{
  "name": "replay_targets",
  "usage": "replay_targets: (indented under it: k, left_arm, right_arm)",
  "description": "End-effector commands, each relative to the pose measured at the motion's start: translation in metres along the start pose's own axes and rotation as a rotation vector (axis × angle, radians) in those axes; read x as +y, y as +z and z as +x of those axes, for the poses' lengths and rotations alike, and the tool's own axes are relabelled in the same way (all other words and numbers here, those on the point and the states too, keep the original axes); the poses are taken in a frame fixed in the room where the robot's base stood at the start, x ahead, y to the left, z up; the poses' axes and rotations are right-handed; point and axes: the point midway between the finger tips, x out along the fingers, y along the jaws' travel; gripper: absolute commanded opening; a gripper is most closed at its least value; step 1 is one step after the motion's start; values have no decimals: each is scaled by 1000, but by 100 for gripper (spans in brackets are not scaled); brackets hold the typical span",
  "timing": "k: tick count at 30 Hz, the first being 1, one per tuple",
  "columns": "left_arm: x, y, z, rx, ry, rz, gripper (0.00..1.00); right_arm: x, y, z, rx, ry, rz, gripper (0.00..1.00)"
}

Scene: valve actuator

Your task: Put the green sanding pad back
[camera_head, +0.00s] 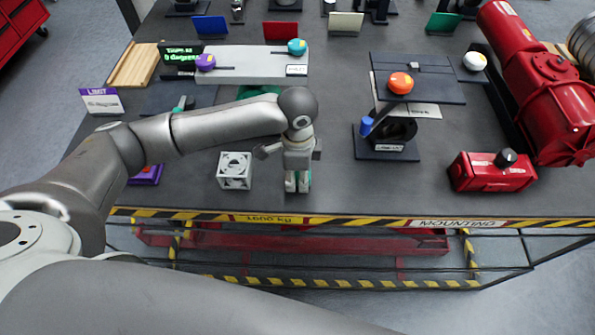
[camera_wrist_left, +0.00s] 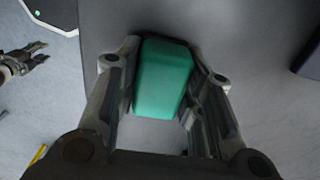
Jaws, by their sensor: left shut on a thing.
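The green sanding pad (camera_wrist_left: 163,78) is a green block between the fingers of my left gripper (camera_wrist_left: 165,100) in the left wrist view. The gripper is shut on it, with a finger along each side. In the head view my left gripper (camera_head: 297,183) points down over the front part of the table, just right of a white patterned cube (camera_head: 234,171). Only small bits of green show at its fingertips there. What looks like my right gripper (camera_wrist_left: 27,62) is small at the left edge of the left wrist view. Its jaws are too small to judge.
The table's front edge has a striped strip (camera_head: 350,221). Right of my left gripper are a dark stand with a blue knob (camera_head: 366,125) and a red box (camera_head: 490,172). A raised grey shelf (camera_head: 250,62) and a wooden tray (camera_head: 135,66) stand behind my arm.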

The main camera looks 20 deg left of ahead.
Motion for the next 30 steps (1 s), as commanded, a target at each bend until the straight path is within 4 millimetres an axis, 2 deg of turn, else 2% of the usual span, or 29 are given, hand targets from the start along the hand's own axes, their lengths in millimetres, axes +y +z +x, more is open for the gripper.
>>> replay_targets:
  k: [8,9,13,23,26,30]
  left_arm:
    - [0,0,3,0,1,0,13]
    - [0,0,3,0,0,0,39]
    - [0,0,3,0,0,0,56]
    - [0,0,2,0,0,0,57]
    - [0,-1,-5,3,-2,0,57]
    - [-1,-1,-27,4,-5,2,57]
  right_arm:
    - [-1,1,0,-1,-1,0,40]
    - [0,1,0,-1,0,0,40]
    - [1,1,0,-2,1,-1,40]
    - [6,2,0,-3,6,-2,40]
    - [6,3,2,-3,7,-1,40]
    - [6,3,7,-3,7,-1,40]
